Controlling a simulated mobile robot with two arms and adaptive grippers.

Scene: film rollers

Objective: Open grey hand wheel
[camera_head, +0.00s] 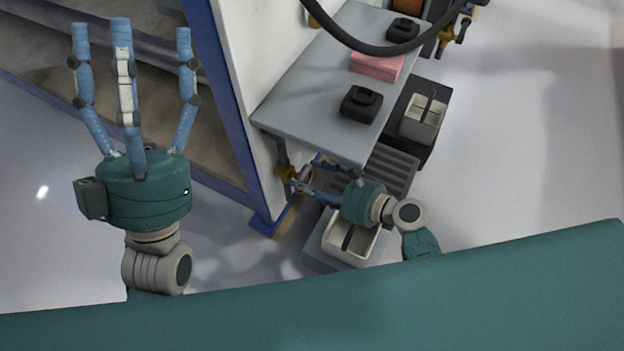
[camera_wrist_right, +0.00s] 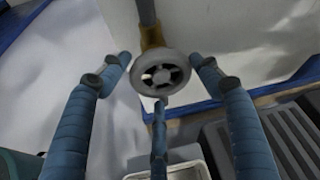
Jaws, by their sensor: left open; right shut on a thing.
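The grey hand wheel (camera_wrist_right: 160,72) is round with a spoked face and sits on a brass valve fitting (camera_wrist_right: 151,37) in the right wrist view. My right gripper (camera_wrist_right: 160,78) has its blue fingers around the wheel, two at the sides and one below. In the head view my right gripper (camera_head: 312,180) is at the wheel under the front edge of the grey table, beside the brass fitting (camera_head: 284,172); the wheel is mostly hidden by the fingers there. My left gripper (camera_head: 131,45) is raised at the left, fingers spread and empty.
The grey table (camera_head: 310,88) holds black devices (camera_head: 361,103) and a pink stack (camera_head: 377,65). A blue-edged frame (camera_head: 228,95) stands left of it. Pale bins (camera_head: 352,243) stand on the floor below. A dark hose crosses the top. Open floor lies at the right.

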